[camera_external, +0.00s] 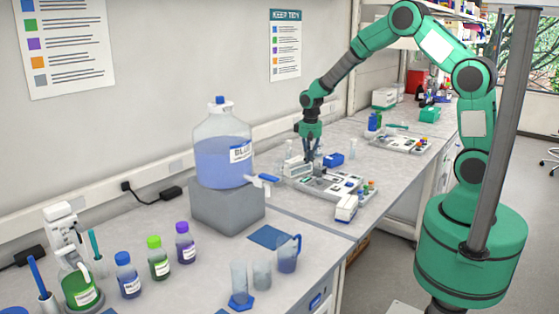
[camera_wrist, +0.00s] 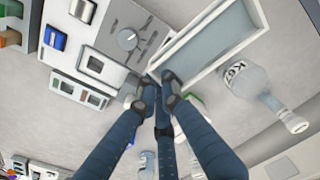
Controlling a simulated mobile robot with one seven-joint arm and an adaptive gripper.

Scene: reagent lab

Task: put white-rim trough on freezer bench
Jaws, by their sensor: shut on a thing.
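My gripper (camera_wrist: 158,84) is shut on the near corner of the white-rim trough (camera_wrist: 247,51), a rectangular tub with a grey inside. In the external view my gripper (camera_external: 312,160) is low over the far grey bench (camera_external: 385,172), and the trough is too small there to make out clearly. I cannot tell which surface is the freezer bench.
A clear labelled bottle (camera_wrist: 245,84) lies close to the trough's right side in the wrist view. A device with a knob (camera_wrist: 128,38) is on the left. A large blue-filled jug (camera_external: 222,155) stands on a grey block (camera_external: 228,206), left of my gripper.

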